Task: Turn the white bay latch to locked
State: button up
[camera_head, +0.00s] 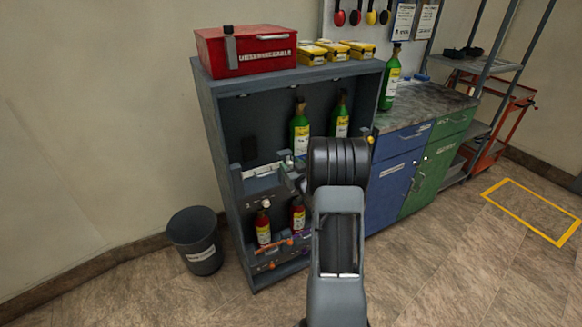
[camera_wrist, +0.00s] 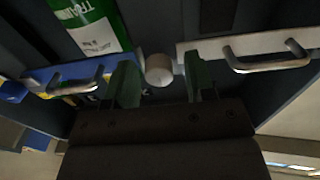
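In the wrist view, a white round knob (camera_wrist: 159,70) stands between the two dark green fingers of my gripper (camera_wrist: 160,82). The fingers are apart, with a small gap on each side of the knob. A white plate (camera_wrist: 222,45) with a metal handle is to the right of the knob. A blue plate (camera_wrist: 38,76) with a metal handle is to the left. In the head view, a white bar (camera_head: 262,171) shows inside the grey cabinet, left of my gripper. My arm hides much of the gripper there. I cannot tell the latch's position.
The grey cabinet (camera_head: 219,134) holds green bottles (camera_head: 300,138) above and red bottles (camera_head: 263,228) below. A red box (camera_head: 240,57) and yellow boxes (camera_head: 335,50) sit on top. A grey bin (camera_head: 194,241) stands on the floor at left. Blue and green cupboards (camera_head: 397,172) are at right.

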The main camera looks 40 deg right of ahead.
jog(key=c, duration=0.8)
jog(key=n+b, duration=0.9)
jog(key=b, duration=0.3)
jog(key=n+b, duration=0.8)
jog(key=b, duration=0.4)
jog(key=shift+a+f+n, duration=0.15)
jog(key=shift+n, duration=0.25)
